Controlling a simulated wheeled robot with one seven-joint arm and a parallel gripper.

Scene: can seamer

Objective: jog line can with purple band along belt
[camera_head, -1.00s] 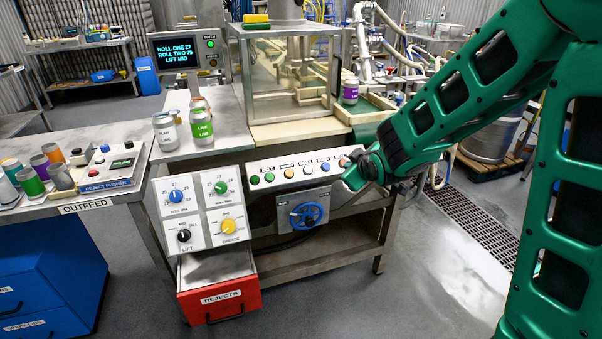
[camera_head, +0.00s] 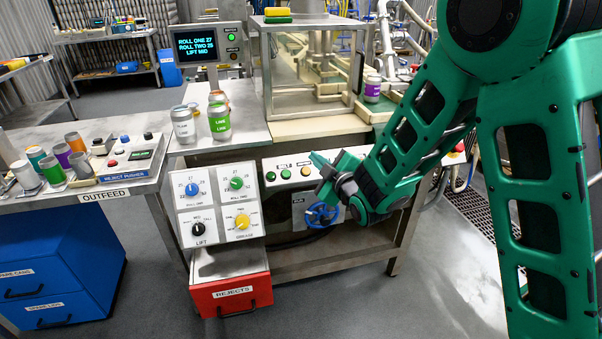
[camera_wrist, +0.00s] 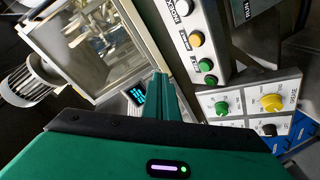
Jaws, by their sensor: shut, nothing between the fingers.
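The can with the purple band (camera_head: 372,88) stands upright on the green belt (camera_head: 374,112), just right of the clear guard. My gripper (camera_head: 315,162) is shut and empty, in front of the button panel (camera_head: 262,164), close to its yellow button (camera_head: 306,171). It hides the panel's right-hand buttons in the head view. Two green buttons (camera_head: 270,176) (camera_head: 286,174) show left of it. In the wrist view, my shut fingers (camera_wrist: 163,80) show left of the panel's yellow button (camera_wrist: 196,39). I cannot tell whether they touch anything.
Below the panel is a blue handwheel (camera_head: 322,215). A dial board (camera_head: 218,212) stands to the left, above the open red rejects drawer (camera_head: 232,296). A green can (camera_head: 219,121) and other cans stand on the steel top. The screen (camera_head: 202,47) reads roll one 27, roll two 25, lift mid.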

